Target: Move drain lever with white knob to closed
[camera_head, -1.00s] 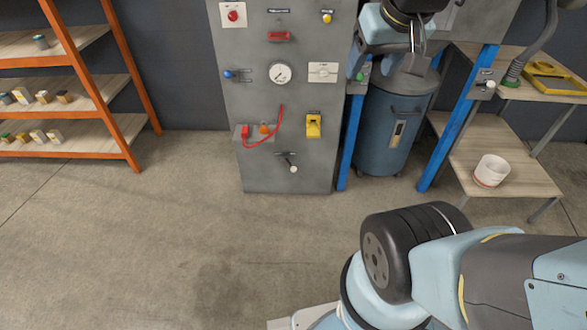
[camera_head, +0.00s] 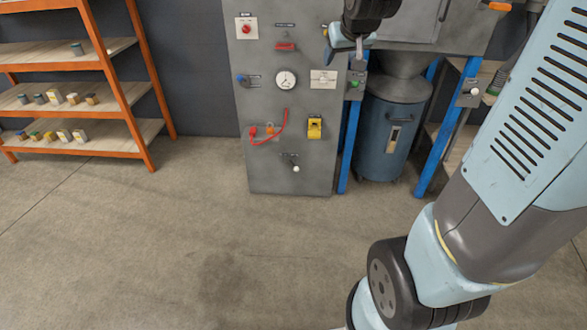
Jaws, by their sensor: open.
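The drain lever with the white knob (camera_head: 296,169) is low on the grey control panel (camera_head: 270,182). Its dark handle starts at a short pivot and slopes down, slightly to the right, with the knob at the lower end. My gripper (camera_head: 359,46) is at the top right of the panel, well above the lever and to its right. Its fingers point down and look small here, but it is open and holds nothing. It is apart from the lever, and nothing hides the knob.
Above the lever are a red cable (camera_head: 284,122), a yellow device (camera_head: 315,128), a gauge (camera_head: 285,80) and a blue-knobbed lever (camera_head: 242,79). A blue drum (camera_head: 386,138) stands to the right between blue posts. An orange shelf (camera_head: 130,84) stands left. The floor in front is clear.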

